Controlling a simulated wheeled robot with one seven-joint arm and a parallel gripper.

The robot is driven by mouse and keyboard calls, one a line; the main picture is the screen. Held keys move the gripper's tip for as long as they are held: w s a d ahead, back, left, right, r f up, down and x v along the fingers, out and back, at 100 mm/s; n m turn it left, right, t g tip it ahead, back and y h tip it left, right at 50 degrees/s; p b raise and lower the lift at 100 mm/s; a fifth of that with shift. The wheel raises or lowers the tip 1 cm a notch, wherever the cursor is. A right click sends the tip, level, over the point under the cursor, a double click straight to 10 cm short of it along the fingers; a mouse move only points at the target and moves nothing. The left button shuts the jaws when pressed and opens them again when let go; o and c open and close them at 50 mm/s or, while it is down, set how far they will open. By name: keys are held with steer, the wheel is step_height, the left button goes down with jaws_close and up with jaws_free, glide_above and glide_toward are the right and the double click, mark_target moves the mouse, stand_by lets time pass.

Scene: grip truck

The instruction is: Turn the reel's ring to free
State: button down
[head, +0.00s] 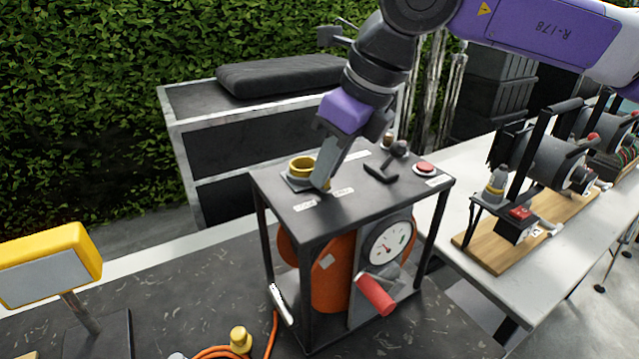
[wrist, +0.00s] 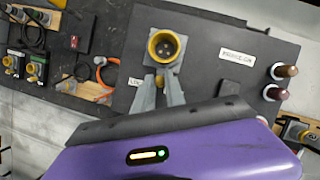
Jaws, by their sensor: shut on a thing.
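The reel is an orange drum (head: 331,272) inside a black frame with a flat dark top (head: 265,180). The yellow ring (head: 302,167) sits on a grey base at the left of that top. In the wrist view the ring (wrist: 152,48) is a round socket with dark holes inside. My gripper (head: 322,184) points down at the ring's near right side. In the wrist view my gripper (wrist: 160,82) is shut on a small yellow tab of the ring. Two white labels (head: 305,205) lie in front; one is partly hidden by a finger in the wrist view.
A black T-handle (head: 380,172) and a red button (head: 425,168) stand right on the top. A gauge (head: 389,243) and red crank grip (head: 375,296) face front. A yellow-headed stand (head: 50,262) is at left. More reels stand on the right bench (head: 462,168).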

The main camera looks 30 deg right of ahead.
steer(key=shift+w+d+n+g+y+b, duration=0.15)
steer(key=shift+d+n+y+b, duration=0.2)
steer(key=shift+n, duration=0.45)
steer(key=shift+w+d+n+g+y+b, duration=0.2)
steer(key=shift+d+n, duration=0.25)
steer(key=shift+n, duration=0.35)
steer(key=c, duration=1.4)
jaws_free()
steer(key=shift+s, duration=0.1)
steer(key=shift+v, duration=3.95)
